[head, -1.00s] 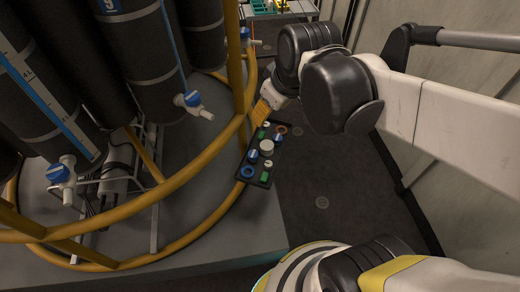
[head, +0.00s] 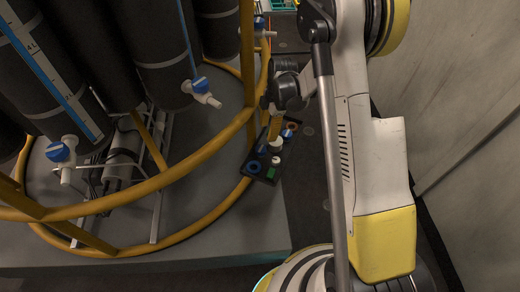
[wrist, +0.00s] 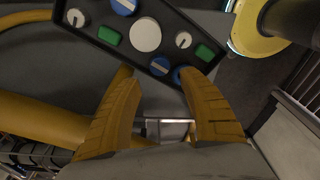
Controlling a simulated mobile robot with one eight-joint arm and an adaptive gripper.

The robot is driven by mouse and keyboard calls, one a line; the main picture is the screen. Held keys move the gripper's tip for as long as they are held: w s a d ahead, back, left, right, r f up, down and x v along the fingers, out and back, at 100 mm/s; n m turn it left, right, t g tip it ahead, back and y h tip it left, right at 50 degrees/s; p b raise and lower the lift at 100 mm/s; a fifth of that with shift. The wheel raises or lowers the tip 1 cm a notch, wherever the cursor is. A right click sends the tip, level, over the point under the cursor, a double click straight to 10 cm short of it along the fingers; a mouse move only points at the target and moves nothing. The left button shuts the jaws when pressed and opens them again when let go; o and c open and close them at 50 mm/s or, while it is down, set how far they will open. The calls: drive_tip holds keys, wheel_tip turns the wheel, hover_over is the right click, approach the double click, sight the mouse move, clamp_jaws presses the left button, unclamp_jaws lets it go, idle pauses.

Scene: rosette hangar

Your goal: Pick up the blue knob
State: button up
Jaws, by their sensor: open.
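A dark control panel (head: 247,174) carries two blue knobs with a pale bar. One blue knob (wrist: 160,67) shows between the fingertips in the wrist view; the other blue knob (wrist: 124,5) is at the top edge. A blue ring (wrist: 178,76) is partly hidden by the right finger. In the head view a blue knob (head: 287,134) and a blue ring (head: 253,167) show on the panel. My gripper (wrist: 156,73) is open and empty, its yellow fingers apart at the panel's near edge. I cannot tell whether they touch it.
The panel also has a large white round knob (wrist: 145,34), small white dials (wrist: 184,40) and green buttons (wrist: 109,36). A yellow tubular rail (head: 185,178) curves round dark cylinders (head: 165,60) with blue valves. A wall (head: 455,90) stands at the right.

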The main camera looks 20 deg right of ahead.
sight(261, 149)
drive_tip(key=f, duration=0.2)
drive_tip(key=f+b, duration=0.1)
drive_tip(key=f, duration=0.1)
drive_tip(key=f+b, duration=0.1)
drive_tip(key=f, duration=0.1)
drive_tip(key=shift+a, duration=0.4)
drive_tip(key=f+b, duration=0.1)
drive_tip(key=a+f+b, duration=0.1)
drive_tip(key=f, duration=0.1)
drive_tip(key=f+b, duration=0.1)
drive_tip(key=f, duration=0.1)
drive_tip(key=shift+a, duration=0.35)
drive_tip(key=c, duration=0.9)
